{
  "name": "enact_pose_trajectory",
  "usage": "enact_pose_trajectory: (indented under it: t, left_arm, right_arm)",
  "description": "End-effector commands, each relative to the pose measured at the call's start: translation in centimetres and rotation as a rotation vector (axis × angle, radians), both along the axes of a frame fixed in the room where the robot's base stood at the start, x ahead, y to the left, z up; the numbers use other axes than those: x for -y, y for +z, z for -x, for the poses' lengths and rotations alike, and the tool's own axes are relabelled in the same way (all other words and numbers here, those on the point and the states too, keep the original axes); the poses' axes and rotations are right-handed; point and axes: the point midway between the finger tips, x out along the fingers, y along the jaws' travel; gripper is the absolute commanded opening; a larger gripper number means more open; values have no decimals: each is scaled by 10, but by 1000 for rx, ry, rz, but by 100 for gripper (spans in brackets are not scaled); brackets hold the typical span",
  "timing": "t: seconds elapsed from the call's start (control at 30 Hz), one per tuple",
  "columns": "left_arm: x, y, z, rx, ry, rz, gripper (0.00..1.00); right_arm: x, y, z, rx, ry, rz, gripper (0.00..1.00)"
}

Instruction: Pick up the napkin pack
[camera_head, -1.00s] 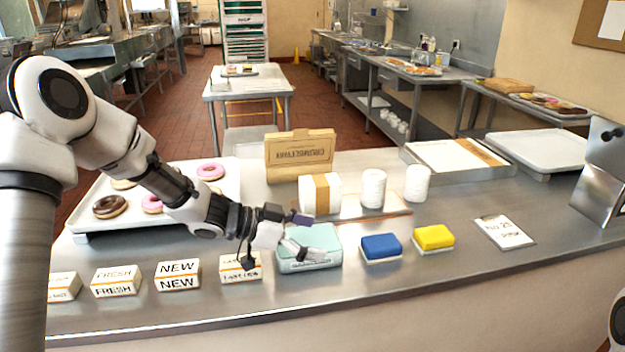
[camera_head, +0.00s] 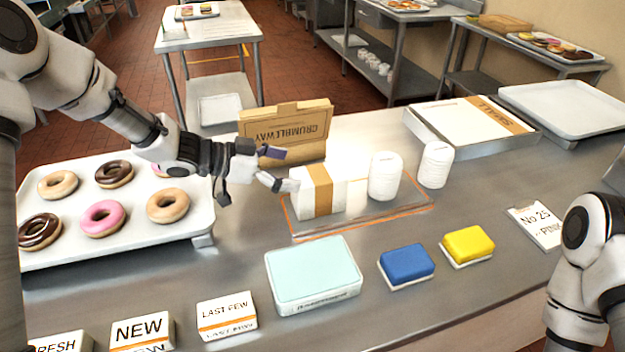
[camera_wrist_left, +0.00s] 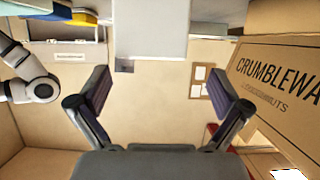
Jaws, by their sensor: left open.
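The napkin pack (camera_head: 318,190), a white block with a brown paper band, stands on a clear tray (camera_head: 385,211) on the steel counter. My left gripper (camera_head: 281,169) is open and empty at the pack's upper left end. Its lower fingertip overlaps the pack's edge in the head view; I cannot tell whether they touch. In the left wrist view the open fingers (camera_wrist_left: 160,95) have nothing between them. A pale block (camera_wrist_left: 150,25) shows at the top there; I cannot tell whether it is the pack. My right gripper is out of view; only its arm shows.
A brown Crumbleway box (camera_head: 290,130) stands close behind my left gripper. Two white rolls (camera_head: 385,177) stand right of the pack. A doughnut tray (camera_head: 120,228) is left; a teal pack (camera_head: 312,272), blue sponge (camera_head: 406,262) and yellow sponge (camera_head: 467,243) are in front.

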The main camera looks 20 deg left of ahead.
Motion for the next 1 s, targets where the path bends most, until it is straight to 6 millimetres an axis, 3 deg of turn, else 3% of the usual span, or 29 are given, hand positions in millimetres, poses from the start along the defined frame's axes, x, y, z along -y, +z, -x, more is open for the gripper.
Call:
enact_pose_trajectory:
  t: [0.4,0.63,0.67,0.83,1.0]
  left_arm:
    - [51,-27,-30,0,-3,-2,100]
    - [54,-29,-32,0,-1,1,100]
    - [54,-29,-32,0,-1,1,93]
    - [54,-29,-32,0,-1,0,33]
    - [54,-29,-32,-2,-1,0,33]
  right_arm:
    - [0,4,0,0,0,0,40]
    - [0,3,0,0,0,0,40]
    - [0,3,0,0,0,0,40]
    - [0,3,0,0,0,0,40]
    - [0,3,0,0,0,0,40]
